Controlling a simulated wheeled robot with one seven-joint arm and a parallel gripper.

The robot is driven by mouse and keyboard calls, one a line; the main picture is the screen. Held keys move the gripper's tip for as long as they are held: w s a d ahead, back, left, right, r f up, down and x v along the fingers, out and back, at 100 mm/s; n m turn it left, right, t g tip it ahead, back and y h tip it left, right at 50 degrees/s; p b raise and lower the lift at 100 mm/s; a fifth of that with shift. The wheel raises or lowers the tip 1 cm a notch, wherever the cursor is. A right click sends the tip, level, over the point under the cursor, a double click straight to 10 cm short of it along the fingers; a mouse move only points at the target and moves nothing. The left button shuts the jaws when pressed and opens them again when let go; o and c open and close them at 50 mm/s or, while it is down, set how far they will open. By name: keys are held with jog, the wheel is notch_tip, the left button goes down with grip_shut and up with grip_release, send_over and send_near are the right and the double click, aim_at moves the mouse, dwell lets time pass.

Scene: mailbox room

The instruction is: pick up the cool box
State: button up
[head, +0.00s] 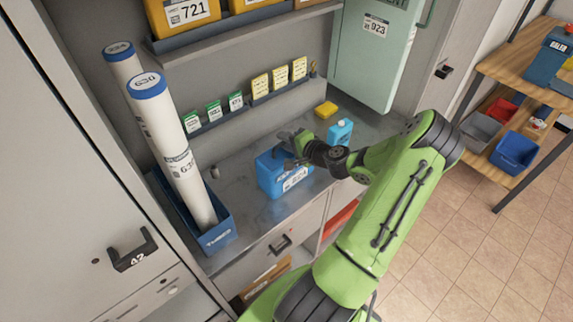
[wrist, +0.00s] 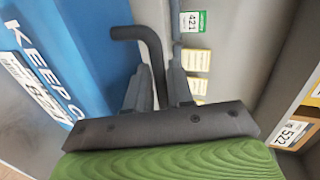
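The cool box (head: 270,180) is a blue box with a white label, standing upright on the grey counter below the shelf. In the wrist view its blue side (wrist: 70,45) with white "KEEP C" lettering fills the left. A dark bent handle (wrist: 152,48) reaches out from it. My gripper (head: 291,148) is at the top of the box. In the wrist view its two grey fingers (wrist: 159,84) stand close on both sides of the handle bar and look shut on it. The lower part of the handle is hidden between the fingers.
Two tall white tubes with blue caps (head: 150,86) stand in a blue tray (head: 217,236) left of the box. A light-blue item (head: 340,133) and a yellow item (head: 326,109) lie to its right. A shelf (head: 240,35) with yellow bins overhangs the counter.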

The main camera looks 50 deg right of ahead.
jog(key=shift+s, duration=0.1)
grip_shut()
dwell(1.2)
